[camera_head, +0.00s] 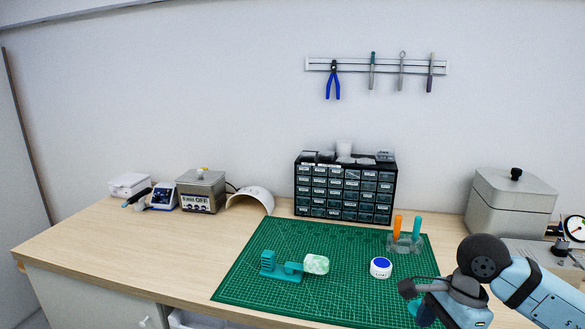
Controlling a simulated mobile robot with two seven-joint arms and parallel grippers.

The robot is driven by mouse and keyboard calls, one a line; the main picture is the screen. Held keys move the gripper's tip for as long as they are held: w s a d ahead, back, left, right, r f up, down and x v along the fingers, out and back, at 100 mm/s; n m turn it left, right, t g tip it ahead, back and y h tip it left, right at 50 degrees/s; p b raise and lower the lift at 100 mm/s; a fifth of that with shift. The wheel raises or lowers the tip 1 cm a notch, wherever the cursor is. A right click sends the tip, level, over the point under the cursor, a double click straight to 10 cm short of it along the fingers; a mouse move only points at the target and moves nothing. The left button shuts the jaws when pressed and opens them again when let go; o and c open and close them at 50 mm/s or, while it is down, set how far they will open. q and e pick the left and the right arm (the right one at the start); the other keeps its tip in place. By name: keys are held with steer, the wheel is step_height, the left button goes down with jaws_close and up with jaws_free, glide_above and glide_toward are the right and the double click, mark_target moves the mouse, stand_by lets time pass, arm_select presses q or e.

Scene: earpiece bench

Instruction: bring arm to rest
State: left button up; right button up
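My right arm (535,290) comes in from the lower right and bends over the right front corner of the green cutting mat (250,290). My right gripper (424,313) is at the bottom edge of the view, dark and partly cut off. Its fingers are not clear enough to show whether they are open or shut, and I see nothing held in it. My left arm and gripper are not in view. On the mat, a teal stand (281,272) has a pale green patterned piece (316,264) at its right end. A white jar with a blue lid (381,268) stands upright.
A clear holder (403,243) with orange and teal handles stands at the mat's back right, close to my arm. A drawer cabinet (345,190) is behind the mat. A grey lidded box (509,203) stands at right. The left front tabletop (130,250) is clear.

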steer(key=s+a+m+t+y, duration=0.2)
steer(key=a+m+t+y, duration=0.1)
steer(key=a+m+y, duration=0.55)
steer(key=s+a+m+t+y, duration=0.2)
steer(key=a+m+t+y, duration=0.1)
steer(key=a+m+y, duration=0.6)
steer(key=d+f+m+t+h, duration=0.4)
steer(key=f+m+t+h, duration=0.3)
steer(key=m, duration=0.7)
steer(key=d+f+m+t+h, duration=0.45)
steer(key=f+m+h, duration=0.3)
steer(key=m, duration=0.65)
steer(key=s+d+f+m+g+h, duration=0.2)
steer(key=s+f+m+g, duration=0.55)
steer(key=s+f, duration=0.55)
arm_select(q)
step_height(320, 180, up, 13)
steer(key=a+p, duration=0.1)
steer(key=p, duration=1.5)
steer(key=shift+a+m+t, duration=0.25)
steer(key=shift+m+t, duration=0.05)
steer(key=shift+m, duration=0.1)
arm_select(e)
step_height(320, 180, up, 13)
steer(key=w+d+t, duration=0.1)
steer(key=shift+w+t+h, duration=0.2)
steer(key=shift+t+h, duration=0.1)
steer(key=shift+t, duration=0.1)
